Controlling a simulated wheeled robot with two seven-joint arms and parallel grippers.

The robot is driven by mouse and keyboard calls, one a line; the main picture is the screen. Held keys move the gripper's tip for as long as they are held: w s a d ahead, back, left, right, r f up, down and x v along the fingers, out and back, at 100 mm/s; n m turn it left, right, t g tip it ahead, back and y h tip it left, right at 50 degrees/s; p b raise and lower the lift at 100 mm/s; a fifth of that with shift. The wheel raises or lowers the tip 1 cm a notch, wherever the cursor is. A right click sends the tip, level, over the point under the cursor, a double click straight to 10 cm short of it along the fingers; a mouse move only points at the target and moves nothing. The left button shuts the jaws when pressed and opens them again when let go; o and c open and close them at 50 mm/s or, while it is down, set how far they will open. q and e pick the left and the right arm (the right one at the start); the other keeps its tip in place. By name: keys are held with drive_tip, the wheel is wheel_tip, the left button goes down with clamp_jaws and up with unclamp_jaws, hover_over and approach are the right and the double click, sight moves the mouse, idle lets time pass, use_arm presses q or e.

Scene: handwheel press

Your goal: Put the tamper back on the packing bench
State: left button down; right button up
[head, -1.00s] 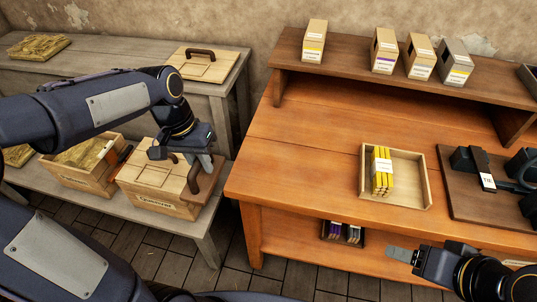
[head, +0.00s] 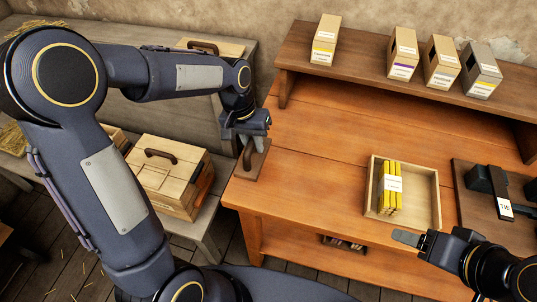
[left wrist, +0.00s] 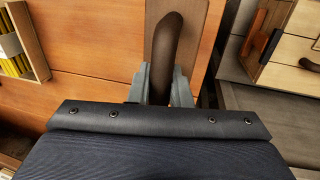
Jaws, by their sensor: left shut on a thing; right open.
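The tamper (head: 262,163), a brown wooden plate with a dark curved handle, is at the left edge of the orange packing bench (head: 310,200). My left gripper (head: 247,138) is shut on its handle, and the handle (left wrist: 165,50) shows between the fingers in the left wrist view. The plate lies over or on the bench top; I cannot tell whether it touches. My right gripper (head: 415,238) is open and empty near the bench's front edge; only part of its fingers shows.
A wooden tray (head: 428,190) with yellow packs stands right of the middle. A dark board (head: 470,205) with black parts lies further right. Several cartons (head: 402,55) stand on the rear shelf. A lidded crate (head: 165,180) stands on the grey bench at left. The bench between tamper and tray is clear.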

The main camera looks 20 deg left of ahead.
sight(267, 149)
use_arm(q)
drive_tip(key=d+f, duration=0.1)
drive_tip(key=w+d+f, duration=0.1)
drive_tip(key=f, duration=0.1)
drive_tip(key=w+d+f, duration=0.1)
drive_tip(key=f, duration=0.1)
drive_tip(key=shift+w+d, duration=0.1)
drive_tip(key=shift+w, duration=0.05)
drive_tip(key=shift+f+p, duration=0.35)
drive_tip(key=shift+f, duration=1.3)
drive_tip(key=shift+f, duration=0.1)
drive_tip(key=c, duration=1.3)
unclamp_jaws()
drive_tip(key=shift+c, duration=0.2)
